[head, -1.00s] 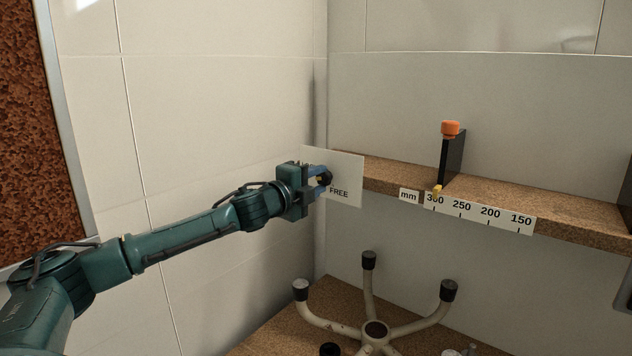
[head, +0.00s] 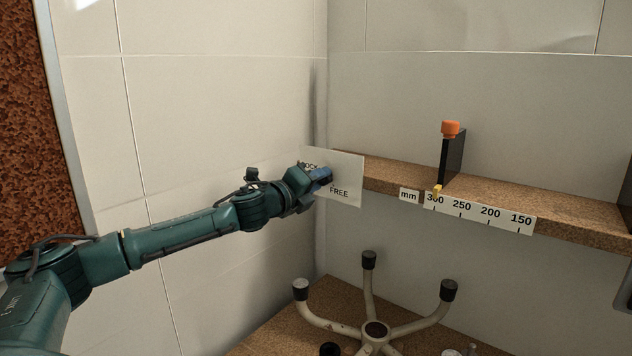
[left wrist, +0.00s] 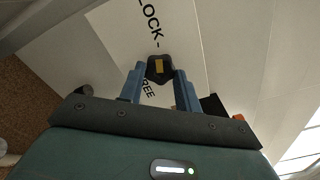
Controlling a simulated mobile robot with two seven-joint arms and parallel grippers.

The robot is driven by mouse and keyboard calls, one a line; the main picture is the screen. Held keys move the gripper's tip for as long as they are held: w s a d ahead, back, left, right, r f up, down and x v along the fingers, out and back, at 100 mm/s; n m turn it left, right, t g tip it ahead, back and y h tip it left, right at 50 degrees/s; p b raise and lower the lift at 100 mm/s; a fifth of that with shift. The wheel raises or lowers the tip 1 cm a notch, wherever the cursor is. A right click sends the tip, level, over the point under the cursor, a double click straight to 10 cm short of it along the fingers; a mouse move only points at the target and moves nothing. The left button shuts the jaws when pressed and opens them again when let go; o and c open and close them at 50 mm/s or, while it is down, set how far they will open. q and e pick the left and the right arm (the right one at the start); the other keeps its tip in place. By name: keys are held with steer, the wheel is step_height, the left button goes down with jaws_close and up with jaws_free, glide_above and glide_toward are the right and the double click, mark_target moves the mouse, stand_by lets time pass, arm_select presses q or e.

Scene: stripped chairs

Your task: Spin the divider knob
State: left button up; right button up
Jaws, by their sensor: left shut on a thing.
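The divider knob (left wrist: 160,68) is black with a yellow mark and sits on a white plate (head: 347,171) lettered "LOCK" and "FREE". My left gripper (head: 326,176) is at the plate; in the left wrist view its two blue fingers (left wrist: 159,80) are shut on the knob, one on each side. In the head view the gripper mostly hides the knob. The black divider (head: 453,158) with an orange top (head: 450,128) stands upright on the shelf, its yellow pointer (head: 437,190) near 300 on the scale. My right gripper is not in view.
The cork-coloured shelf (head: 390,176) runs along the back wall, with a white mm scale (head: 478,213) on its front edge. Below stands an upturned chair base (head: 375,330) with black-capped legs. A tiled wall is on the left.

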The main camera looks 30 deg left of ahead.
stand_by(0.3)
arm_select(q)
steer(key=o, duration=1)
steer(key=s+b, duration=0.2)
steer(key=s, duration=0.2)
steer(key=s+b, duration=0.2)
steer(key=s, duration=0.2)
steer(key=s+a+b, duration=0.1)
steer(key=s+b, duration=0.1)
steer(key=s, duration=0.3)
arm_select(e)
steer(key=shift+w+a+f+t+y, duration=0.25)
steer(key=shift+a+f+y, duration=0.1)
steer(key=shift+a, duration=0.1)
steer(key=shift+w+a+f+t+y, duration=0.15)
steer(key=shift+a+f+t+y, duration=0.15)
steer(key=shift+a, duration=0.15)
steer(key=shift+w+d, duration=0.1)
